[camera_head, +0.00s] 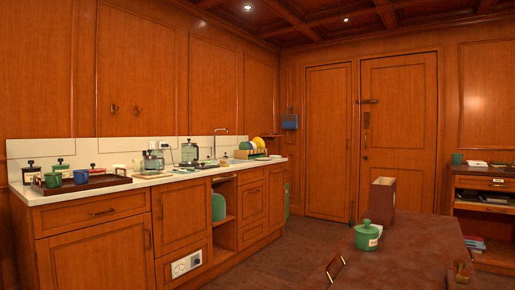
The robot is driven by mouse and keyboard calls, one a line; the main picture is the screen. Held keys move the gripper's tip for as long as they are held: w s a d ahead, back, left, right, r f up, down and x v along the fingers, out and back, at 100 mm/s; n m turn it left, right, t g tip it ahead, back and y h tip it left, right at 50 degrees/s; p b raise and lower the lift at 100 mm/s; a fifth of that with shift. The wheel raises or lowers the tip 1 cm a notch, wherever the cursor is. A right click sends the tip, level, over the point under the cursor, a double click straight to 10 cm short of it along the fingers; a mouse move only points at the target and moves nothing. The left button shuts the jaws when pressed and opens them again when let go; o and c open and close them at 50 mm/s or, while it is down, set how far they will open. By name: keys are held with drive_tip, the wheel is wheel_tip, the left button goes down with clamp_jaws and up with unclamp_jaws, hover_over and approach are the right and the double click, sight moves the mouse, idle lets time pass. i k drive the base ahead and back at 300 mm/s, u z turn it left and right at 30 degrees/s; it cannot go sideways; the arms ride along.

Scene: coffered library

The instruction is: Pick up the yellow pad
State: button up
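I cannot make out a yellow pad with certainty in the head view. A desk (485,171) at the far right bears small flat items, including a pale one (475,163), too small to identify. A yellow round shape (258,142) stands in a rack on the counter and looks like a plate. My gripper is not in view.
A long wooden counter (120,184) on the left bears a tray, mugs, jars and coffee makers. A dark red-brown table (400,262) in front bears a green lidded pot (367,236) and a box (383,194). Open floor (280,245) lies between them.

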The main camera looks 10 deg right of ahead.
sight(223, 163)
drive_tip(key=u, duration=0.4)
drive_tip(key=k, duration=0.5)
drive_tip(key=u, duration=0.6)
drive_tip(key=i, duration=2)
drive_tip(key=z, duration=1.15)
drive_tip(key=i, duration=0.8)
drive_tip(key=z, duration=0.35)
drive_tip(key=i, duration=2.2)
drive_tip(key=u, duration=0.15)
